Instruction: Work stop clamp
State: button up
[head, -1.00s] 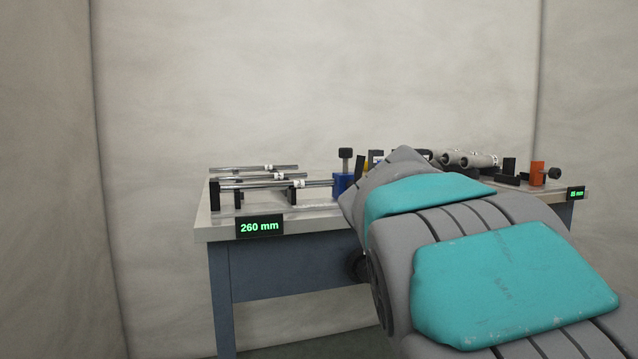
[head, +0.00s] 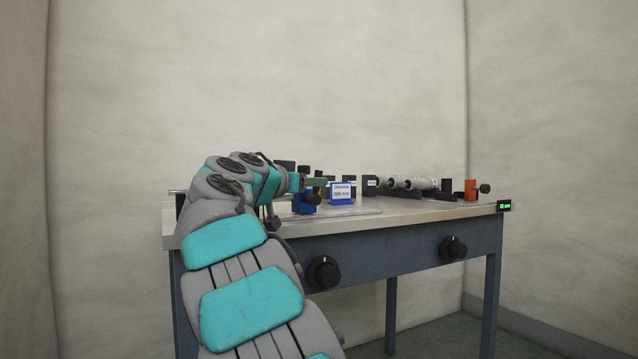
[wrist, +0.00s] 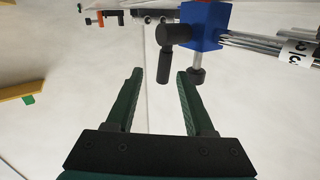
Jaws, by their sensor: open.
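The blue stop block (head: 304,204) stands on the bench, partly covered by my arm in the head view. In the wrist view the blue block (wrist: 207,22) is upper right, with a black T-shaped clamp handle (wrist: 166,52) and a dark-headed screw (wrist: 196,72) on it. My gripper (wrist: 160,75) is open, its green fingers apart and nothing between them. The handle and screw head appear just beyond the fingertips; no contact is clear. In the head view my gripper (head: 316,184) is close by the blue block, and its fingers are hard to make out.
A blue-framed sign (head: 341,192) reading 260 mm stands right of the block. Grey cylinders (head: 405,183) and an orange block with a black knob (head: 470,189) are farther right. Black dials (head: 324,273) are on the bench front (head: 390,258). Rods with a label (wrist: 297,50) extend beside the block.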

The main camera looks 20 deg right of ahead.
jog(key=x, duration=0.5)
jog(key=p+x, duration=0.1)
jog(key=x, duration=0.2)
jog(key=shift+w+a+r, duration=0.2)
jog(key=shift+w+r, duration=0.05)
jog(key=shift+r, duration=0.05)
grip_shut()
dwell(1.2)
